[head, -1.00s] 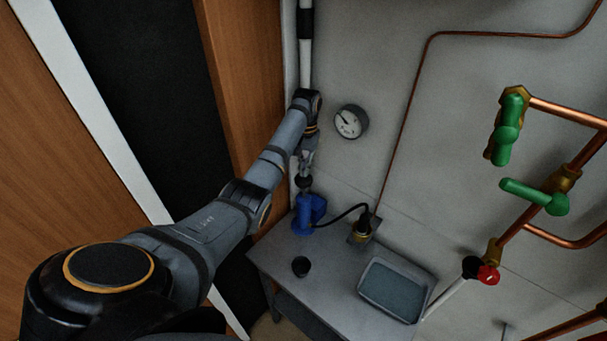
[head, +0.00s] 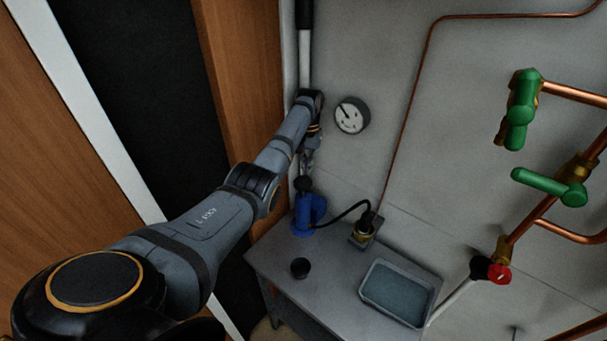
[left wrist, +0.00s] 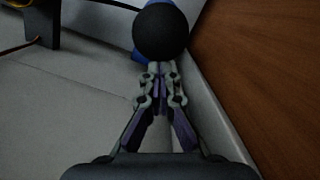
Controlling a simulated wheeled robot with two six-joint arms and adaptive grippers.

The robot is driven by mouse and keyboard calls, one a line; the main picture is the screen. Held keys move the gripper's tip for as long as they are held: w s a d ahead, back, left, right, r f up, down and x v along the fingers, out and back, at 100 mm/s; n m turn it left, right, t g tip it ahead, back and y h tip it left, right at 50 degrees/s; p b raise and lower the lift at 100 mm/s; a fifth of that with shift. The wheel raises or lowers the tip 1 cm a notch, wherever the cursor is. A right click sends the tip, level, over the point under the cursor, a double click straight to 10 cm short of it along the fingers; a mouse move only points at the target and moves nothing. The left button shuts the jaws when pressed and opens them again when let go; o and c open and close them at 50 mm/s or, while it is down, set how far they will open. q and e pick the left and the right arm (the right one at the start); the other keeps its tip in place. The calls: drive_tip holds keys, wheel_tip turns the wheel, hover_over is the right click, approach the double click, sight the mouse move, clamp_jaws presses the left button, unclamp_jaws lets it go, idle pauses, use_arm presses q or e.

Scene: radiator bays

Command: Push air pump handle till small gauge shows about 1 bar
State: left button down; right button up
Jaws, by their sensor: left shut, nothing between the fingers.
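The blue air pump (head: 312,212) stands on the grey table by the wall, with a black ball knob (head: 303,184) on top as its handle. My left gripper (head: 306,167) points down just above the knob, shut and empty. In the left wrist view the black knob (left wrist: 160,33) is just beyond the closed fingertips of my left gripper (left wrist: 158,70); I cannot tell if they touch. A round white gauge (head: 351,115) hangs on the wall, its needle pointing up-left; its numbers are too small to read. My right gripper is out of view.
Copper pipes with green valve handles (head: 548,186) are at right. A wooden panel (head: 240,80) stands close left.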

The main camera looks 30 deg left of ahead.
use_arm(q)
wheel_tip(320, 180, up, 12)
drive_tip(key=w, duration=0.1)
drive_tip(key=shift+a, duration=0.2)
drive_tip(key=shift+w, duration=0.1)
idle(1.4)
